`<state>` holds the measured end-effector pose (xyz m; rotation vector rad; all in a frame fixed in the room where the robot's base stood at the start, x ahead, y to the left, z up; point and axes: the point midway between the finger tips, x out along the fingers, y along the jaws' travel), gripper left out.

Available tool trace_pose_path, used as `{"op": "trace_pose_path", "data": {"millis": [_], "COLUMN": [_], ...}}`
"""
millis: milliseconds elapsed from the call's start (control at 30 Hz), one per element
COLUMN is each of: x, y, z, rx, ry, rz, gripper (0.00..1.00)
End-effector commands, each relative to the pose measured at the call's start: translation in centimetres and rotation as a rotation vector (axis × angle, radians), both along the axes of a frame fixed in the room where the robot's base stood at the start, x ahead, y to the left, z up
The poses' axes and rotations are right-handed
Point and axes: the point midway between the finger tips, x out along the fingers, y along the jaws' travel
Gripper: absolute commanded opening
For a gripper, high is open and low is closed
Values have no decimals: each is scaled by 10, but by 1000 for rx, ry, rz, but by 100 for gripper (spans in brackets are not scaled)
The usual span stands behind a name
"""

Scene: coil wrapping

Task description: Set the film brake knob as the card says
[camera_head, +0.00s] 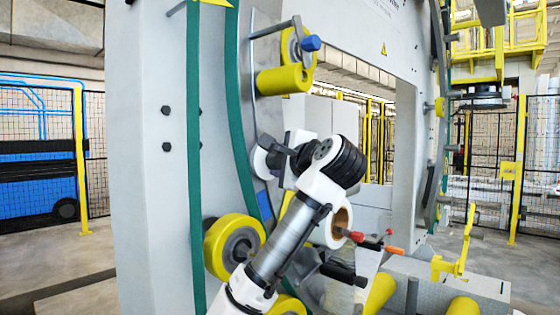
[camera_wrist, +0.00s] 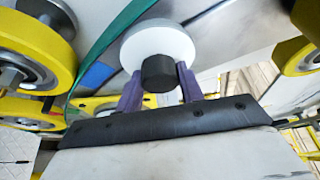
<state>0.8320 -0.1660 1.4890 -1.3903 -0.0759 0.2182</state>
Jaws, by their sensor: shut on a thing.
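The film brake knob (camera_wrist: 158,72) is a short black cylinder in front of a round white disc (camera_wrist: 150,38) in the wrist view. My gripper (camera_wrist: 160,83) has its two purple fingers on either side of the knob and is shut on it. In the head view my gripper (camera_head: 280,152) reaches the white disc (camera_head: 260,161) on the ring of the machine. The knob is hidden there behind my gripper. No readable card or dial mark shows in either view.
A yellow roller wheel (camera_head: 234,248) is below left of my gripper, and a yellow roller (camera_head: 284,80) is above. A film roll (camera_head: 342,222) and red and orange handles (camera_head: 393,250) are close on the right. A blue patch (camera_head: 264,204) is on the ring.

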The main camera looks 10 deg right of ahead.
Motion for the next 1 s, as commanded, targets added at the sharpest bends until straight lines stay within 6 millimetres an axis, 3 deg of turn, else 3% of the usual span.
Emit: {"op": "trace_pose_path", "data": {"millis": [167, 200, 333, 733, 867, 1000], "x": [0, 0, 0, -8, -28, -61], "y": [0, 0, 0, -2, -6, -13], "z": [0, 0, 0, -1, -1, 0], "rx": [-1, -1, -1, -2, -2, -3], "ry": [-2, -2, -1, -3, -6, -6], "rz": [1, 1, 1, -1, -3, -4], "gripper": [15, 41, 58, 59, 59, 59]}}
